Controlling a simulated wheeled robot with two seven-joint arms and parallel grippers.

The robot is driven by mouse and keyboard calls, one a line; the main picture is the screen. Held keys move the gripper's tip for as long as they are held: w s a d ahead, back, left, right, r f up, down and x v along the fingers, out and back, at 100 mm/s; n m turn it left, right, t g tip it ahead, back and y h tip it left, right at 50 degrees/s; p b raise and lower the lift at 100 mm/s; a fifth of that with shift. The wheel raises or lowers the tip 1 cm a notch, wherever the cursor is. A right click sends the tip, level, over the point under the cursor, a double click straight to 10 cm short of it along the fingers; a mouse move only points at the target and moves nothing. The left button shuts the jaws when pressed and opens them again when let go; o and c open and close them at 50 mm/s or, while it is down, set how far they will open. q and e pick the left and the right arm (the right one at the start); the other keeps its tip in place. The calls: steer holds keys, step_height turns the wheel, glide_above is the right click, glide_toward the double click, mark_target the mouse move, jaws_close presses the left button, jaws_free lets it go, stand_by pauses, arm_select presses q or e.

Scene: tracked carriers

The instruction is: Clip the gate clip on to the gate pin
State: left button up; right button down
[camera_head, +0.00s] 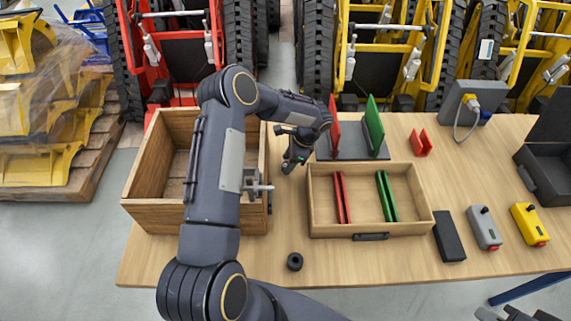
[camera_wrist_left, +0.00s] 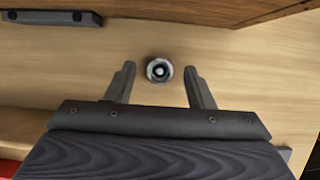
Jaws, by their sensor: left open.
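My left gripper (camera_head: 289,167) is over the strip of table between the wooden box and the shallow tray. In the left wrist view its two fingers (camera_wrist_left: 160,88) are apart with nothing gripped. A small dark round piece with a bright metal centre (camera_wrist_left: 159,70) shows between and just beyond the fingertips, apart from both. In the head view a black ring (camera_head: 295,262) lies near the table's front edge. A small metal fitting with a rod (camera_head: 258,187) shows beside my left forearm. I cannot tell for sure which pieces are the gate clip and gate pin.
The wooden box (camera_head: 150,212) stands left, partly behind my arm. A black block (camera_head: 449,237) and two control boxes stand right. The front table strip is mostly clear.

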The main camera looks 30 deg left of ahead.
arm_select(q)
steer(key=shift+c, duration=0.2)
steer(key=c, duration=1)
steer(key=shift+r, duration=0.15)
steer(key=shift+r, duration=0.3)
step_height(320, 180, up, 2)
steer(key=shift+r+b, duration=0.25)
steer(key=shift+b, duration=0.05)
steer(key=s+d+r+b, duration=0.3)
steer(key=s+d+r, duration=0.4)
steer(key=s, duration=0.5)
steer(key=shift+r, duration=1.3)
